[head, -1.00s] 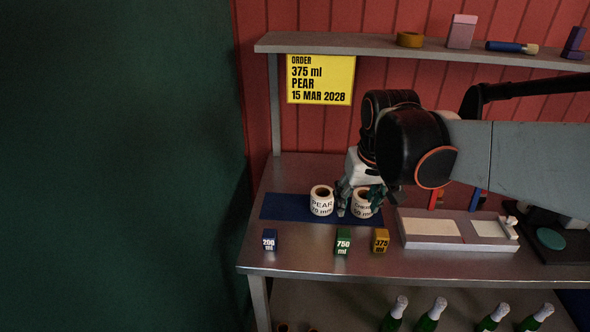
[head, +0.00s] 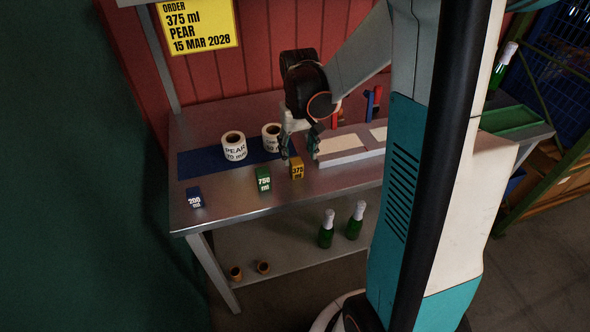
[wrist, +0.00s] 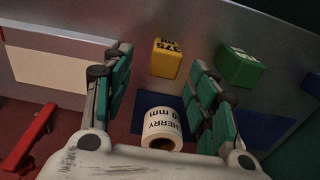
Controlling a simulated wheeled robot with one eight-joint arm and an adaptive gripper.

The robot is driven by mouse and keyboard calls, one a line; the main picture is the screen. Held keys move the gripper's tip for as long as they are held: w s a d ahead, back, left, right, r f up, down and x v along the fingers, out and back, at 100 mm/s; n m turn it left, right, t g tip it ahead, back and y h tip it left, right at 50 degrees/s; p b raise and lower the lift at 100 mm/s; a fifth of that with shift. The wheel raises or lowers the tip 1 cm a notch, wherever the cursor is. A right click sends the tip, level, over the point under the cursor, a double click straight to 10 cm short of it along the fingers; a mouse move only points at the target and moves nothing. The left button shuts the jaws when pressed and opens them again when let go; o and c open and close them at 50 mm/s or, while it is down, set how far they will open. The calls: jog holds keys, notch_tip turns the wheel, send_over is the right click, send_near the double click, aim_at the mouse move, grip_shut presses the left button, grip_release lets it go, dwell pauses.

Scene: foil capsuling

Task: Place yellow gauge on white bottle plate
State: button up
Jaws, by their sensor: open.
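The yellow gauge (head: 297,172) is a small block marked 375 ml, standing near the front edge of the bench. It also shows in the wrist view (wrist: 167,58), ahead of and between my fingertips. My gripper (head: 300,157) is open and empty, pointing down just above and behind the gauge, with no clear contact. The fingers show in the wrist view (wrist: 160,66) spread wide. A pale tray with cream panels (head: 343,143) lies to the right of the gauge; one panel shows at left in the wrist view (wrist: 60,75). I cannot tell which panel is the bottle plate.
A green 750 ml block (head: 263,181) stands close left of the gauge, a blue 200 ml block (head: 194,198) further left. A PEAR roll (head: 233,146) and a CHERRY roll (wrist: 162,125) stand on a blue mat (head: 195,162). Red and blue uprights (head: 370,103) rise behind the tray.

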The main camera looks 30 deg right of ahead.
aim_at(296, 161)
jog(key=shift+a+f+b, duration=0.15)
jog(key=shift+f+b, duration=0.5)
jog(key=shift+f, duration=1.05)
jog(key=shift+a+f+b, duration=0.15)
jog(key=shift+f+b, duration=0.45)
jog(key=shift+f, duration=1.05)
jog(key=shift+r, duration=0.1)
jog(key=c, duration=1.2)
jog(key=shift+c, duration=0.3)
jog(key=shift+r, duration=0.1)
